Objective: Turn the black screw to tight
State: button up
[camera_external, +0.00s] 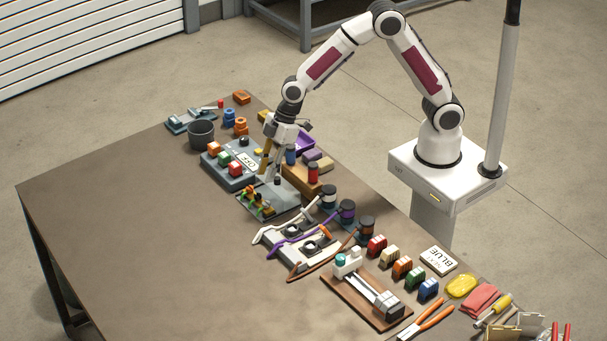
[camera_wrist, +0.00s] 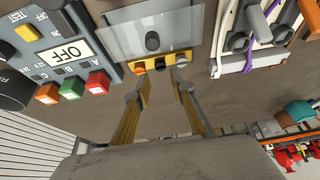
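A small black screw (camera_wrist: 160,65) shows in the wrist view on a yellow strip, between an orange screw (camera_wrist: 140,69) and a grey screw (camera_wrist: 181,60). The strip lies along the edge of a grey plate (camera_wrist: 112,38). My gripper (camera_wrist: 161,74) is open, with its two yellow fingers apart and nothing between them. In the picture the fingertips lie just below the strip, one on each side of the black screw; I cannot tell their height above it. In the external view my gripper hangs over the grey plate (camera_external: 286,205), and the black screw cannot be made out.
A black knob (camera_wrist: 152,41) stands on the plate. A grey control box with an OFF label (camera_wrist: 65,53) and coloured buttons is on the left. Cables and connectors (camera_wrist: 255,40) lie on the right. The table's left part (camera_external: 130,230) is clear.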

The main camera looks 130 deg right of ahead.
aim_at(259, 195)
jog(key=shift+x, duration=3.25)
grip_shut()
